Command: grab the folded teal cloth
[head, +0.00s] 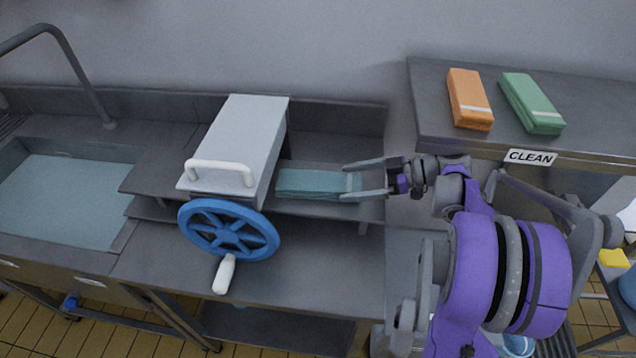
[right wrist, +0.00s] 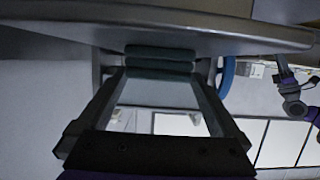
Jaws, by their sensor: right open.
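The folded teal cloth (head: 305,184) lies flat on the grey outfeed shelf (head: 290,207) to the right of the boxy grey press, with a pale stripe near its right end. My right gripper (head: 344,182) comes in from the right, open, with one finger beyond the cloth and one on its near side, around its right end. In the right wrist view the folded cloth (right wrist: 160,58) shows end-on as stacked dark teal layers, just ahead of and between the open fingertips (right wrist: 160,76). I cannot tell whether the fingers touch it.
The press (head: 240,135) has a white bar handle and a blue handwheel (head: 228,230) in front. A water-filled sink (head: 70,195) is at left. An orange cloth (head: 468,98) and a green cloth (head: 532,102) lie on the raised shelf marked CLEAN (head: 530,157) at right.

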